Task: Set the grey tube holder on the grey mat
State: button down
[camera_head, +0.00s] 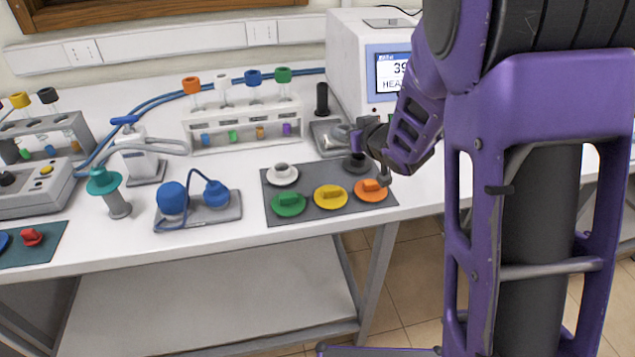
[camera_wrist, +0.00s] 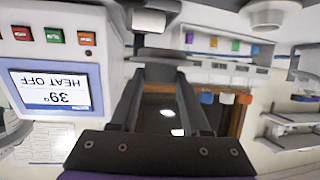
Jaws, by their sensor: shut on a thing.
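The grey mat (camera_head: 310,213) lies on the white table, near its front edge. A dark grey round piece (camera_head: 356,163), which I take as the grey tube holder, is at the mat's back right corner. I cannot tell whether it rests fully on the mat. My gripper (camera_head: 358,143) is right above it, coming from the right, and partly hides it. In the wrist view my gripper's fingers (camera_wrist: 160,72) are shut on a grey part between their tips. The rest of the held piece is hard to make out there.
White (camera_head: 283,175), green (camera_head: 289,204), yellow (camera_head: 330,197) and orange (camera_head: 371,190) round pieces sit on the mat, close to my gripper. A white heater box (camera_head: 350,60) stands behind. A white tube rack (camera_head: 245,130) is at the back left.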

aim_at(324, 176)
jog(key=s+a+r+n+g+y+b, duration=0.1)
jog(key=a+n+g+y+b, duration=0.15)
jog(key=a, duration=0.25)
jog(key=shift+t, duration=0.35)
notch_tip(324, 176, down, 10)
jog(key=shift+s+r+b, duration=0.15)
jog(key=shift+r+b, duration=0.1)
jog(key=shift+b, duration=0.95)
jog(key=shift+d+f, duration=0.1)
jog(key=shift+f, duration=0.1)
jog(key=shift+c, duration=1.8)
grip_release()
jog(key=shift+r, duration=0.1)
